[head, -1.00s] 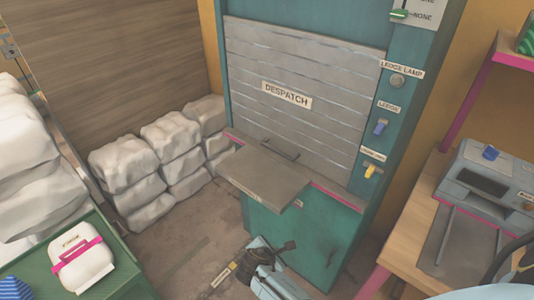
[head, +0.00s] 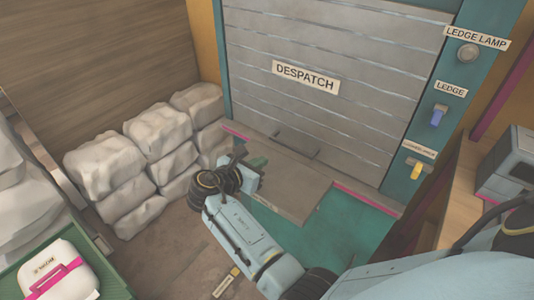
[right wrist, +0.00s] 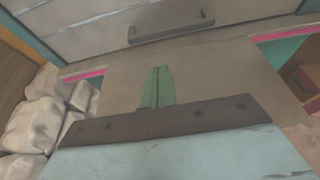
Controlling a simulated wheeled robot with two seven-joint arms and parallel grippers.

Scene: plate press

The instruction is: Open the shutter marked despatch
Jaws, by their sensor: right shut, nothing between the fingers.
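The shutter (head: 330,50) is a grey slatted panel with a DESPATCH label (head: 306,77) and is down at the ledge. Its bar handle (head: 296,143) is low on the panel; in the right wrist view the handle (right wrist: 172,30) lies beyond my fingertips. A flat grey ledge (head: 290,190) juts out below it. My right gripper (head: 258,161) is over the ledge's left part, left of the handle and apart from it. In the right wrist view its green fingers (right wrist: 157,88) are together and empty, pointing toward the shutter. My left gripper is out of view.
White sacks (head: 157,135) are stacked at left.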

